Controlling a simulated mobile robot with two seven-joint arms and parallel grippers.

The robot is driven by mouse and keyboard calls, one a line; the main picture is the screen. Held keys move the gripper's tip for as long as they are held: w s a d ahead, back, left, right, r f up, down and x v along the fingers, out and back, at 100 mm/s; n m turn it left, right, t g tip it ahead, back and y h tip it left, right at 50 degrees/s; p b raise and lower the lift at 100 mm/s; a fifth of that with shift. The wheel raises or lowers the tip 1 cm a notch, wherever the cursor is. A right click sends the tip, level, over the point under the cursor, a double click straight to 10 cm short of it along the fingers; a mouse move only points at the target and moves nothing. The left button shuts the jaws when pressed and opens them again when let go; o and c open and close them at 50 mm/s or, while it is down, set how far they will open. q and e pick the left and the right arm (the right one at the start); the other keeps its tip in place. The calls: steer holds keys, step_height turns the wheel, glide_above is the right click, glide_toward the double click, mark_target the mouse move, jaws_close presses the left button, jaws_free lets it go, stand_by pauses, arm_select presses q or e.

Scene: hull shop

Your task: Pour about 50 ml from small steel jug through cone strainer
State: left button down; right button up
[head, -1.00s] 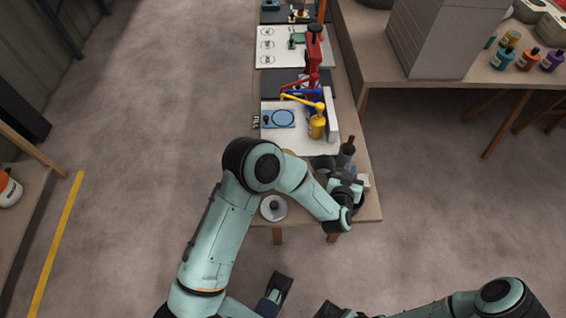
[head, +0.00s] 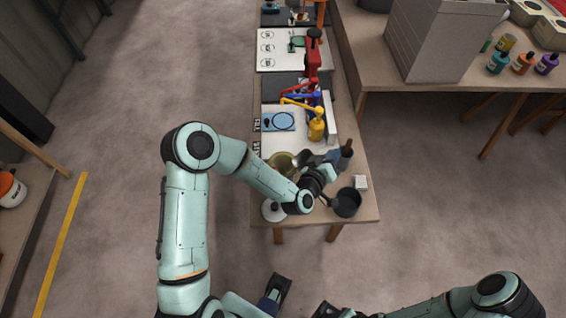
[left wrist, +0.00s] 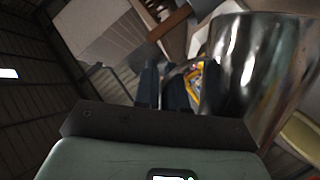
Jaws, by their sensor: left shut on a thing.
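The small steel jug (left wrist: 255,75) fills the right side of the left wrist view, shiny and close to the camera. My left gripper (head: 324,168) is shut on the jug, with its dark fingers at the handle side. In the head view, the jug is small and partly covered by the gripper, near an olive-yellow bowl (head: 283,162). I cannot clearly pick out the cone strainer. A pale round piece with a dark centre (head: 271,211) lies at the table's front left corner. My right gripper (head: 325,310) is cut off at the bottom edge, and its jaws cannot be read.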

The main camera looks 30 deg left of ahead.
arm_select(q)
steer(key=shift+a+r+n+h+p, duration=0.15)
steer(key=shift+a+r+n+p, duration=0.1)
steer(key=shift+r+p, duration=0.15)
steer(key=shift+a+r+n+h+p, duration=0.15)
steer(key=shift+r+n+p, duration=0.1)
steer(key=shift+r, duration=0.25)
steer(key=shift+a+r+n, duration=0.15)
steer(key=shift+a+n, duration=0.05)
steer(key=shift+n, duration=0.1)
steer(key=shift+a+f, duration=0.2)
steer(key=shift+s+a+n+t, duration=0.15)
steer(key=shift+n+t, duration=0.15)
steer(key=shift+n, duration=0.2)
steer(key=shift+s+a+r+n+t+h+p, duration=0.1)
steer(key=shift+a+r+n+t+h+p, duration=0.3)
steer(key=shift+a+r+n, duration=0.35)
steer(key=shift+r, duration=0.1)
steer(key=shift+a, duration=0.1)
